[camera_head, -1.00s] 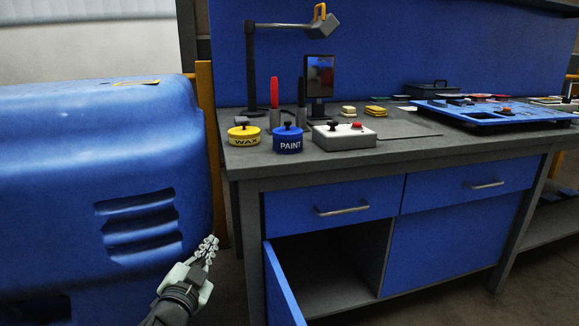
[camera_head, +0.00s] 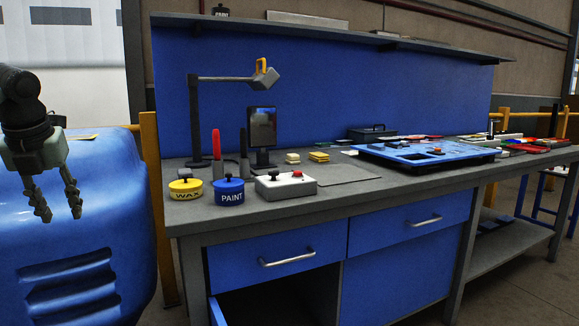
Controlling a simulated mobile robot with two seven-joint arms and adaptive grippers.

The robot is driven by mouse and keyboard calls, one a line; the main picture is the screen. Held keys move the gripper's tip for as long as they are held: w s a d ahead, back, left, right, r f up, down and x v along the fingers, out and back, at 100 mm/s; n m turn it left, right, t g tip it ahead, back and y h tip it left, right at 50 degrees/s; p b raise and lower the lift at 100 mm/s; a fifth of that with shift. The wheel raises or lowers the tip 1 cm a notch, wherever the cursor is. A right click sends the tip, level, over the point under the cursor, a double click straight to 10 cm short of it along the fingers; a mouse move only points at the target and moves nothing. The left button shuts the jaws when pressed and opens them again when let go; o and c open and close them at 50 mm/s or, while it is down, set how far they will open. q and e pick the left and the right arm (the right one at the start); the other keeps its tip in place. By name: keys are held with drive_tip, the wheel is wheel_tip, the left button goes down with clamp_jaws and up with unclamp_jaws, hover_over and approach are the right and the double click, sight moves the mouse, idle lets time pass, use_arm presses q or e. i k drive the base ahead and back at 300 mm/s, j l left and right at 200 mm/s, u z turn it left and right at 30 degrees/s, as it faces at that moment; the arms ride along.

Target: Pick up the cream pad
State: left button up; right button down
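The cream pad (camera_head: 292,157) is small and block-like. It lies on the grey workbench top (camera_head: 345,192), to the right of the small dark screen and just left of a yellow pad (camera_head: 319,157). My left gripper (camera_head: 58,217) hangs at the left, in front of the blue machine, with its fingers pointing down. Its two fingers are apart with nothing between them. It is well to the left of the cream pad and clear of the bench. My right gripper is not in view.
A WAX tin (camera_head: 186,189), a PAINT tin (camera_head: 229,193) and a control box (camera_head: 286,184) line the front left bench edge. A lamp (camera_head: 197,120) and a screen (camera_head: 262,131) stand behind. A blue tray (camera_head: 425,155) lies right. A blue machine (camera_head: 110,190) stands left.

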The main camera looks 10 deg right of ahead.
sight(291, 158)
drive_tip(key=l, duration=0.55)
drive_tip(key=k+l, duration=0.1)
drive_tip(key=l, duration=1)
drive_tip(key=i+l, duration=0.15)
drive_tip(key=l, duration=0.4)
drive_tip(key=i+l, duration=0.4)
drive_tip(key=i, duration=0.15)
drive_tip(key=i+l, duration=0.4)
drive_tip(key=i, duration=0.15)
drive_tip(key=i+j, duration=0.1)
drive_tip(key=i, duration=0.95)
